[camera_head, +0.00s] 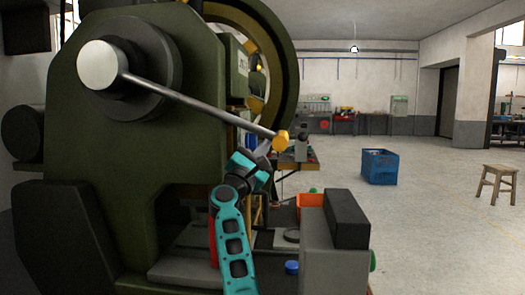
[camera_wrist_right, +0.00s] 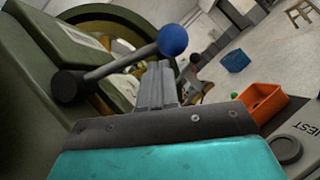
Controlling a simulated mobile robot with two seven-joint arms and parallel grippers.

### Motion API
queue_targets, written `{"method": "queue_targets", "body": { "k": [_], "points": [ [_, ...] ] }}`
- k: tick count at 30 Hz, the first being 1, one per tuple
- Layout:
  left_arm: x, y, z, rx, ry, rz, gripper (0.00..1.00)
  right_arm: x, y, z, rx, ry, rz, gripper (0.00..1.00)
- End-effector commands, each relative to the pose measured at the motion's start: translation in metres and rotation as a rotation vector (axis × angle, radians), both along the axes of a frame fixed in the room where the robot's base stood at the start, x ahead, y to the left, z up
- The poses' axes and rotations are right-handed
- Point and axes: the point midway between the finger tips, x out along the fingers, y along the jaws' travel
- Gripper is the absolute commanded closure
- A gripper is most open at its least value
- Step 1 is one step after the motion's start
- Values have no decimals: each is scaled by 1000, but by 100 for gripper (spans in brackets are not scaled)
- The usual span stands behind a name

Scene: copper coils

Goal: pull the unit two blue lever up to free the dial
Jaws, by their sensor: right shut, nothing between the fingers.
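The blue lever (camera_wrist_right: 172,40) shows in the right wrist view as a round blue ball on a grey rod, which slants up to the right from a dark hub (camera_wrist_right: 68,86). My right gripper (camera_wrist_right: 158,70) is shut and empty. Its fingertips appear just below the ball and rod; whether they touch cannot be told. The blue lever is not clear there. I cannot pick out the dial. My left gripper is not in view.
The large green machine (camera_head: 150,190) fills the left. A dark block on a grey housing (camera_head: 335,255) stands right of my arm, with an orange bin (camera_head: 310,200) behind. A blue crate (camera_head: 380,167) and wooden stool (camera_head: 498,183) stand on the otherwise open floor at right.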

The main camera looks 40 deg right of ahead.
Motion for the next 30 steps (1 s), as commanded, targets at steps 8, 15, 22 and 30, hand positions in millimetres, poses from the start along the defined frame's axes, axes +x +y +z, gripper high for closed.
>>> {"method": "queue_targets", "body": {
  "k": [8, 15, 22, 30],
  "points": [
    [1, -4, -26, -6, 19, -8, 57, -3, 28, -37, 0, 5, 6, 100],
    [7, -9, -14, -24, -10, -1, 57, -23, 69, -63, -3, 6, 6, 100],
    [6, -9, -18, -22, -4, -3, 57, -32, 89, -76, -4, 4, 6, 100],
    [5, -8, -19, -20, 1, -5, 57, -33, 92, -77, -4, 4, 4, 100]
  ]
}}
